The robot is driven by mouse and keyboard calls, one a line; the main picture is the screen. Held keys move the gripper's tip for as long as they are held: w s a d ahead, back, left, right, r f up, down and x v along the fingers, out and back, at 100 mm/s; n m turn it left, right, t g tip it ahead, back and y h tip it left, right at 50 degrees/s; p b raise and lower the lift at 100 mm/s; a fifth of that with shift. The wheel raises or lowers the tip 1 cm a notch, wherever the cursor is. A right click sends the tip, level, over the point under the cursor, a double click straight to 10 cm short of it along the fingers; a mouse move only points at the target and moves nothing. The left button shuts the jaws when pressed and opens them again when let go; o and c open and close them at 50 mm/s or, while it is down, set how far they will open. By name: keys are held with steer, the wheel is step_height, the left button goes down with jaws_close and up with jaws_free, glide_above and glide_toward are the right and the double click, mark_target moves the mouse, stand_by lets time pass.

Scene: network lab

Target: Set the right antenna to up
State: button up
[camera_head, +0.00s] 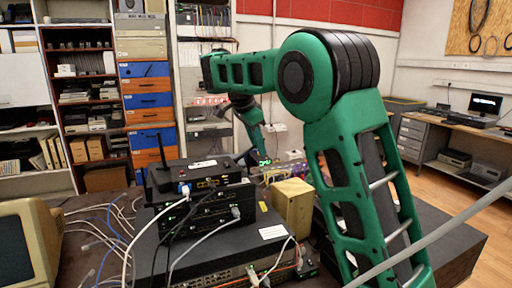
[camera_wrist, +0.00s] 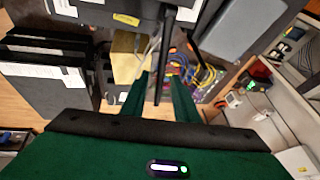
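A black router (camera_head: 208,182) sits on top of a stack of black network boxes in the head view. One thin black antenna (camera_head: 160,149) rises at its left end, leaning slightly. The right end of the router is close to my gripper (camera_head: 264,160), and the right antenna is hard to make out there. In the wrist view, the router's edge (camera_wrist: 92,14) is at the top, and a long black antenna (camera_wrist: 164,58) runs down from it. My gripper (camera_wrist: 160,98) is open, its two green fingers apart on either side of the antenna's free end. Contact cannot be told.
A tan box (camera_head: 292,207) stands right of the stack. White and black cables hang over the front of the stack. A beige monitor (camera_head: 25,243) is at the lower left. Shelves stand behind, and a desk (camera_head: 470,130) is at the far right.

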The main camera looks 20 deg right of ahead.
jaws_close()
steer(key=shift+r, duration=0.1)
stand_by(1.4)
